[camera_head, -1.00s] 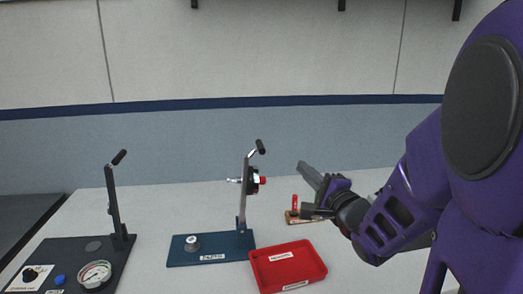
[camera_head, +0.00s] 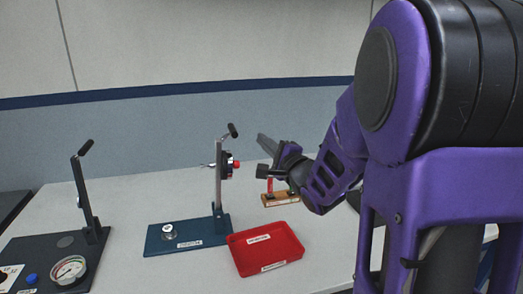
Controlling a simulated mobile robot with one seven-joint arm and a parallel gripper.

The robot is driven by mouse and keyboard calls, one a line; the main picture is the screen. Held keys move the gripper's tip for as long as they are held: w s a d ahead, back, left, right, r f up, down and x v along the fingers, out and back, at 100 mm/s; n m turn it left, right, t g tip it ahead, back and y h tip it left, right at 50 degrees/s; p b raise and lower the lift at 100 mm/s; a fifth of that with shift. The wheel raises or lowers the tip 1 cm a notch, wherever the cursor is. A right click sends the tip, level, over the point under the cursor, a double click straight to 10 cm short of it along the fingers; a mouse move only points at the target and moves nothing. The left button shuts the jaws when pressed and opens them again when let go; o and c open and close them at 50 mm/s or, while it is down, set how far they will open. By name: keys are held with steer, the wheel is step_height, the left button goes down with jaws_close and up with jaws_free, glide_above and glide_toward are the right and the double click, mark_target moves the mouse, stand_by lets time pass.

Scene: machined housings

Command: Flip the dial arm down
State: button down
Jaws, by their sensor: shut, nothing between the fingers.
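The dial arm (camera_head: 218,180) appears to be the upright metal post in the middle of the table. It stands on a blue base plate (camera_head: 160,244), with a black grip at its top and a round black dial with a red knob (camera_head: 231,162) partway up. My gripper (camera_head: 265,145) is shut and empty. My purple arm reaches in from the right. The distance in depth between gripper and post is hard to judge.
A red tray (camera_head: 285,259) lies in front of the post. A small wooden block with a red lever (camera_head: 270,184) sits behind it, partly below my gripper. At left, a dark base plate carries another black lever (camera_head: 83,191) and a gauge (camera_head: 69,270). The back left tabletop is clear.

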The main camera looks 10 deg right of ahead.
steer(key=shift+w+a+r, duration=0.2)
steer(key=shift+w+a, duration=0.15)
steer(key=shift+a, duration=0.4)
steer(key=shift+w+a+r, duration=0.25)
steer(key=shift+w+a, duration=0.15)
steer(key=shift+a, duration=0.3)
steer(key=shift+w+a+r, duration=0.2)
steer(key=shift+w+a, duration=0.15)
steer(key=shift+a, duration=0.4)
steer(key=shift+w+a+r, duration=0.1)
